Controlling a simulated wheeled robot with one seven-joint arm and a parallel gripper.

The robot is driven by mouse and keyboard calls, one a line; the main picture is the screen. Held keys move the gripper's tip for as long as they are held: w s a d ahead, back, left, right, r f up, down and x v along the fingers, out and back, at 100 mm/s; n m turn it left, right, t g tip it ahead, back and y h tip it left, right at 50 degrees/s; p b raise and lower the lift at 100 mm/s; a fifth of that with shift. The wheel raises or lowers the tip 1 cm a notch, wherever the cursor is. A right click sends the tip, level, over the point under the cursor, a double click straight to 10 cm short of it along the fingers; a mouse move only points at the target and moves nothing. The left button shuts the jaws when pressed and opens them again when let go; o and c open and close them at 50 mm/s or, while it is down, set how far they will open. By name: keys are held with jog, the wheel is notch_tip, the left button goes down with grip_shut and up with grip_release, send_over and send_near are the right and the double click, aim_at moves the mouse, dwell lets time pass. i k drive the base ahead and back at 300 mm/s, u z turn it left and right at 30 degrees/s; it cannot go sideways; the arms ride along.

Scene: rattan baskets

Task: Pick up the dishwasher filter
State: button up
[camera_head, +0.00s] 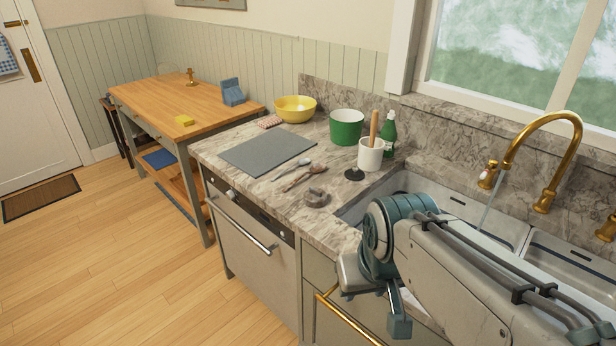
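A small round grey-brown piece with a raised part on top (316,197) lies on the marble counter near its front edge, left of the sink. It looks like the dishwasher filter, but it is too small to be sure. My arm comes in from the lower right over the sink. The end of my arm, with my gripper (398,322), hangs low in front of the counter edge, to the right of and below the round piece, and apart from it. Its fingers are not clearly shown, and nothing is seen held.
On the counter (225,146) are a grey mat (266,152), utensils (303,176), a white crock (370,155), a green pot (346,127), a green bottle (389,133) and a yellow bowl (295,108). A brass faucet (548,160) rises behind the sink.

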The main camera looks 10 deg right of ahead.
aim_at(314, 198)
jog(key=k, duration=0.45)
jog(key=u, duration=1.1)
jog(key=i, duration=2.9)
jog(key=z, duration=4.35)
